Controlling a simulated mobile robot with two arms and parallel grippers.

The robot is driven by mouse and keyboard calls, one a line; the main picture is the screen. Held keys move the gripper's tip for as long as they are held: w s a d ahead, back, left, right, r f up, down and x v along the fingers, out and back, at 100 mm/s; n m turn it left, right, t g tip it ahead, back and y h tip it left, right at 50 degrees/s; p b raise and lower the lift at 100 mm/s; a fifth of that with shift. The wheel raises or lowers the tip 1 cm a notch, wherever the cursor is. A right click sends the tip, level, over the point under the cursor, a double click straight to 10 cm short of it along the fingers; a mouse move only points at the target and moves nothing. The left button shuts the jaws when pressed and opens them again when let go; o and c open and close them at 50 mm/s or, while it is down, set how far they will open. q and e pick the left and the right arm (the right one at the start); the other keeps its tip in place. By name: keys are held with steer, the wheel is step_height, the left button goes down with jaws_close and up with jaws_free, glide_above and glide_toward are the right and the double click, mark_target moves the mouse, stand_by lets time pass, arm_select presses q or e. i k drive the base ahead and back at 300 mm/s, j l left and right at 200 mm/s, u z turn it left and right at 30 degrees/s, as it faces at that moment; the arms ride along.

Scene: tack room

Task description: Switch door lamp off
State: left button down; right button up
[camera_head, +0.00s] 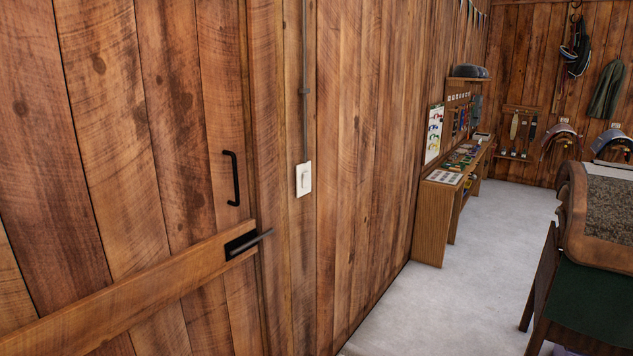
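A white wall switch (304,179) is fixed to the wood-plank wall just right of the door. A thin grey conduit (304,95) runs straight up from it. The rocker is small, and I cannot tell which way it is set. The plank door (130,150) fills the left side, with a black pull handle (232,178) and a dark latch lever (250,243) on its cross board. No lamp shows in this view. Neither of my grippers is in view.
A wooden bench (436,220) with small items stands along the wall farther back. A wooden stand with a green panel (597,300) is at the right edge. Saddles (560,140) hang on the back wall. The pale floor (470,270) between is clear.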

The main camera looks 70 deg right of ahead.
mark_target(305, 183)
steer(key=z, duration=2.25)
